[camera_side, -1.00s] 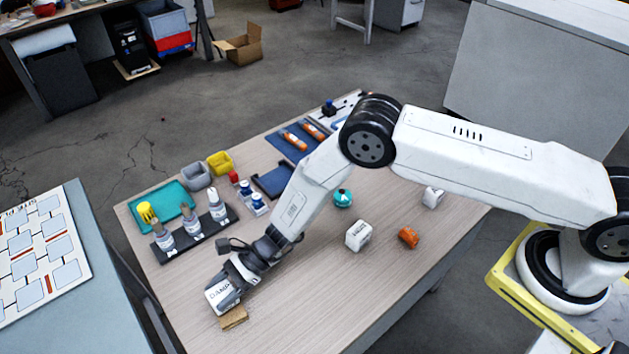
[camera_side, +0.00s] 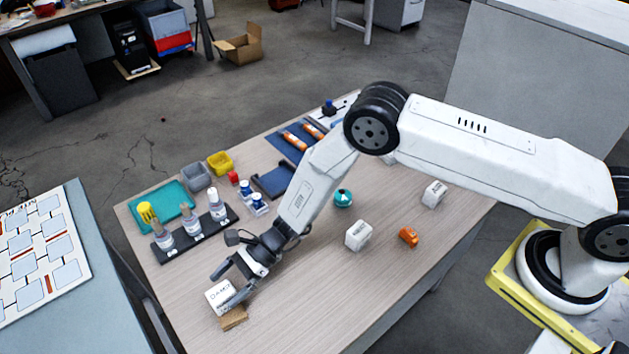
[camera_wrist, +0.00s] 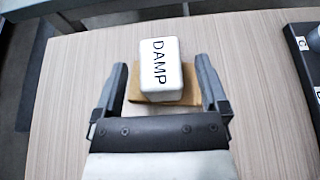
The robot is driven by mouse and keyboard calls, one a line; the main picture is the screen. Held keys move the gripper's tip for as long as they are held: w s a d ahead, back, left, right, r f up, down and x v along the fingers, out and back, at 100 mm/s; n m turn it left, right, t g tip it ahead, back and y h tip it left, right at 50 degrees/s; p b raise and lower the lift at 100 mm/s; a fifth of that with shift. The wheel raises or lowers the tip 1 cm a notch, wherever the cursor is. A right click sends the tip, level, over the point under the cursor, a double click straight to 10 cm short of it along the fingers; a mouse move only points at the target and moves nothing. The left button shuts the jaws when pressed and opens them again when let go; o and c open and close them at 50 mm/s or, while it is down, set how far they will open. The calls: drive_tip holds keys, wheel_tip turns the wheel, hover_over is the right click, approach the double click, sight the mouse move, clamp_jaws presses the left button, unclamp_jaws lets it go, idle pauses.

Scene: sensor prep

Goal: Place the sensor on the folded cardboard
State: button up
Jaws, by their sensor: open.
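The sensor, a white block marked "DAMP" (camera_side: 219,297), rests on the folded cardboard (camera_side: 234,318), a small brown piece near the table's front left corner. In the wrist view the sensor (camera_wrist: 160,68) lies on the cardboard (camera_wrist: 134,84), which shows on both sides of it. My gripper (camera_side: 233,287) is open around the sensor. In the wrist view the fingers of my gripper (camera_wrist: 160,82) stand on either side of the sensor, with gaps between. The sensor's underside is hidden.
Two other white blocks (camera_side: 358,235) (camera_side: 434,194), an orange item (camera_side: 409,236) and a teal round item (camera_side: 343,198) stand on the right side of the table. A black rack of bottles (camera_side: 196,236) is behind my gripper. The front middle is clear.

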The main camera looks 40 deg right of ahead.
drive_tip(key=v, duration=1)
idle(0.4)
drive_tip(key=s+d+r+n+t+h, duration=0.1)
drive_tip(key=s+d+r+n+h, duration=0.3)
drive_tip(key=d, duration=0.5)
drive_tip(key=s+d+r+n+h, duration=0.5)
drive_tip(key=d+r+n, duration=0.2)
drive_tip(key=d+n, duration=0.1)
drive_tip(key=s+d+r+n+t+h, duration=0.1)
drive_tip(key=s+d+r+n+h, duration=0.3)
drive_tip(key=d, duration=0.5)
wheel_tip(320, 180, up, 3)
drive_tip(key=shift+s+d+f+n+t, duration=0.25)
drive_tip(key=shift+s+d+n, duration=0.2)
drive_tip(key=shift+n, duration=0.55)
